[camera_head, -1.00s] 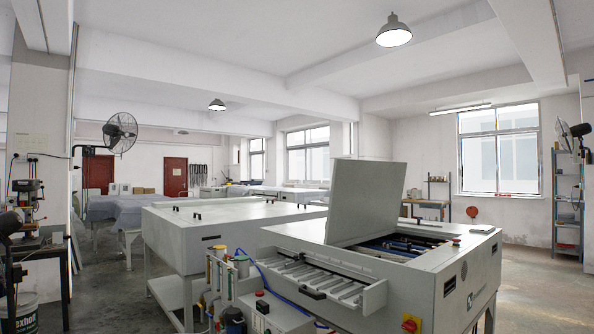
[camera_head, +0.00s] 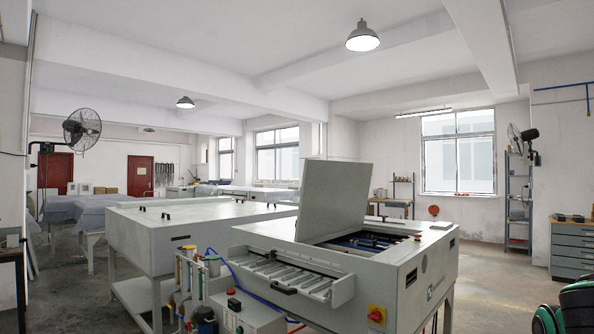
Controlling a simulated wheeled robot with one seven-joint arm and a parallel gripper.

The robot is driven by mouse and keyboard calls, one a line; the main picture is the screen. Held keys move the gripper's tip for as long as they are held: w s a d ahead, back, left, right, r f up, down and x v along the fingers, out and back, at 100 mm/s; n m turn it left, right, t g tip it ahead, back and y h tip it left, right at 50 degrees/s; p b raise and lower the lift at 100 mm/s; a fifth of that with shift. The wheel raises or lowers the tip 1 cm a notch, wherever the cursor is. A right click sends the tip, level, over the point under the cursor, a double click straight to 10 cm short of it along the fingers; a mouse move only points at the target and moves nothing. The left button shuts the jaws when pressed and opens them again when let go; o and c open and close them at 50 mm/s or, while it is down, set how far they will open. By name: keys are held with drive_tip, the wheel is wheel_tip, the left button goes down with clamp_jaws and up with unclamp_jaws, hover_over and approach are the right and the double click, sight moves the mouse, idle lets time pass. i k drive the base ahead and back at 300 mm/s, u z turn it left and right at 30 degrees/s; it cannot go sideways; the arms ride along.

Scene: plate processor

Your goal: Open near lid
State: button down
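The plate processor (camera_head: 395,290) is a light grey machine on legs at the middle right. One flat grey lid (camera_head: 333,198) stands raised and tilted on its top. To the right of this lid, the opening shows dark and blue rollers (camera_head: 375,240). A flat grey top panel (camera_head: 268,233) lies level to the left of the raised lid. I cannot tell whether it is a separate lid. A ribbed feed tray (camera_head: 285,275) with a dark handle sticks out at the front. My gripper is not in view, and nothing is seen touching the lid.
A long grey unit (camera_head: 190,222) stands behind and left of the processor. Bottles and a pump box (camera_head: 240,312) stand at its front. A red-and-yellow switch (camera_head: 376,314) is on the near corner. A drawer cabinet (camera_head: 571,248) is at right; floor (camera_head: 500,290) between is clear.

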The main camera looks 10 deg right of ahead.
sight(334, 194)
drive_tip(key=i, duration=1)
drive_tip(key=z, duration=0.05)
